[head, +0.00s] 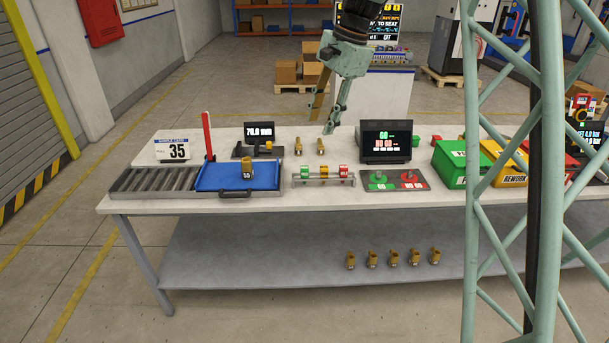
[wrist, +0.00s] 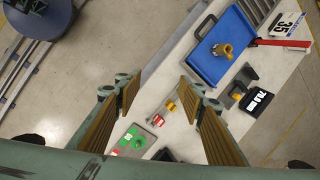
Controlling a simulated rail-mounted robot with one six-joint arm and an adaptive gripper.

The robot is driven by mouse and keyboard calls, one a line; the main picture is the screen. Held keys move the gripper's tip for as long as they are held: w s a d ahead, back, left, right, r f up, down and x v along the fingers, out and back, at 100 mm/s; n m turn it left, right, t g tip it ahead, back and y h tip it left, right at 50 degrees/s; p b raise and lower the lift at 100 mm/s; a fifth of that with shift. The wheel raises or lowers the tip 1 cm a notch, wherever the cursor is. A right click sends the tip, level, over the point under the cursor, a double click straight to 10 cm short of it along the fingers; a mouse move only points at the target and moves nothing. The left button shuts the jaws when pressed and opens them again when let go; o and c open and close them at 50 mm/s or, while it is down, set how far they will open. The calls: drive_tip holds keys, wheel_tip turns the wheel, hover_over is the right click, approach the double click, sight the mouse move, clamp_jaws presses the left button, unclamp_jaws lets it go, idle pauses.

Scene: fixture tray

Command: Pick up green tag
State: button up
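The green tag (head: 305,171) sits at the left end of a small rack (head: 325,181) on the bench, beside a yellow tag (head: 322,171) and a red tag (head: 343,170). My gripper (head: 326,116) is above the bench, apart from the rack, with its fingers spread and nothing between them. In the wrist view, my gripper (wrist: 160,90) is open. The red tag (wrist: 157,120) shows between its fingers there. I cannot make out the green tag in that view; a finger may hide it.
A blue tray (head: 215,178) with a brass part (head: 247,169) lies left of the rack. A plate with green and red discs (head: 390,183) lies right. Behind stand brass fittings (head: 298,146) and a GO/NO GO display (head: 387,142). Green (head: 455,163) and yellow (head: 497,180) bins stand further right.

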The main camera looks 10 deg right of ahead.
drive_tip(key=w+d+f+m+p, duration=0.2)
drive_tip(key=w+f+m+p, duration=0.2)
drive_tip(key=w+f, duration=0.6)
drive_tip(key=m+y+p, duration=0.2)
drive_tip(key=m+p, duration=0.1)
drive_tip(key=p, duration=0.1)
approach(305, 167)
wheel_tip(305, 167, up, 3)
drive_tip(key=shift+w+d+r+g, duration=0.1)
drive_tip(key=shift+w+d+g, duration=0.25)
drive_tip(key=shift+d+g, duration=0.1)
drive_tip(key=shift+a, duration=0.1)
drive_tip(key=shift+d+x, duration=0.2)
drive_tip(key=shift+x, duration=4.05)
drive_tip(key=shift+p+x, duration=0.65)
drive_tip(key=shift+x, duration=2.05)
drive_tip(key=shift+s+d, duration=0.1)
drive_tip(key=shift+s, duration=0.1)
